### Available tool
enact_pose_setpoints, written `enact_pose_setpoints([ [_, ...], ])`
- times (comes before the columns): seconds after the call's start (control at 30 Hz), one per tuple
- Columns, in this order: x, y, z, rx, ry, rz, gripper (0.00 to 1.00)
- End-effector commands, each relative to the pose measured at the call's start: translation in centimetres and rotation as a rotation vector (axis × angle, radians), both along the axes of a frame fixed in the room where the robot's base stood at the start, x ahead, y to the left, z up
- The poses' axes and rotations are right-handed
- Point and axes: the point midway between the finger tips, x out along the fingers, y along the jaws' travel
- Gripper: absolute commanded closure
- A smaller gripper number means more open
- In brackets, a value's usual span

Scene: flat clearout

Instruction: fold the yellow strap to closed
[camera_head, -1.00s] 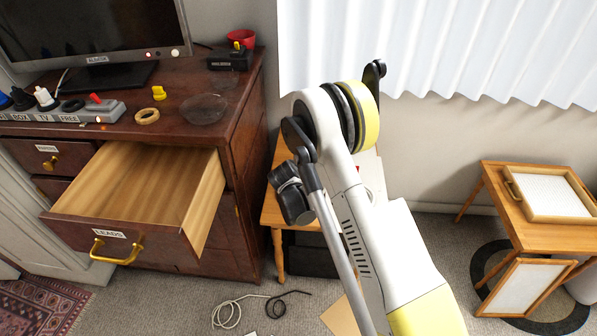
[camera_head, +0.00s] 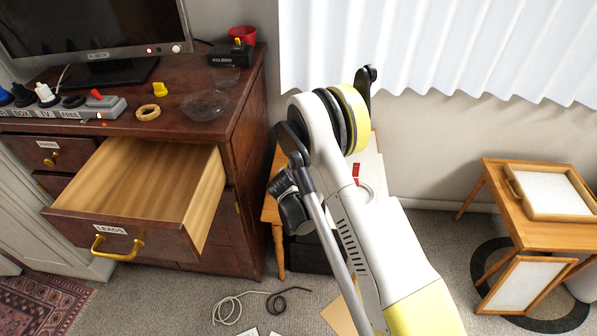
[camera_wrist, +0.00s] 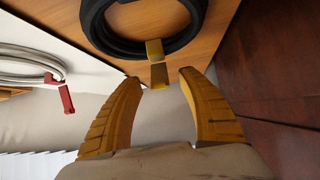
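The yellow strap (camera_wrist: 156,62) shows in the wrist view on the near edge of a black coiled cable (camera_wrist: 92,22). It appears as two short yellow pieces with a thin gap or fold line between them. The coil lies on a wooden surface (camera_wrist: 203,45). My gripper (camera_wrist: 159,78) is open, with its two orange fingers apart on either side of the strap's lower piece and nothing visibly held between them. I cannot tell whether a finger touches the strap. In the head view my arm hides the strap, and the fingers cannot be made out.
A pale coiled cable (camera_wrist: 25,62) with a red strap (camera_wrist: 66,98) lies on a white sheet beside the black coil. The dark wooden cabinet (camera_head: 232,165) stands left of the small wooden table (camera_head: 270,208), its LEADS drawer (camera_head: 120,236) pulled out and empty.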

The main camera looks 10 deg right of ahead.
Motion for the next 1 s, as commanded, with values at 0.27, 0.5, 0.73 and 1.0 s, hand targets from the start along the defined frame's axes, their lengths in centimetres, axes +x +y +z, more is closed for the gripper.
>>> enact_pose_setpoints([
  [0.27,0.0,0.0,0.8,0.0,0.0,0.0,0.52],
  [0.5,0.0,0.0,5.3,0.0,0.0,0.0,0.52],
  [0.73,0.0,0.0,9.1,0.0,0.0,0.0,0.52],
  [1.0,0.0,0.0,10.1,0.0,0.0,0.0,0.52],
])
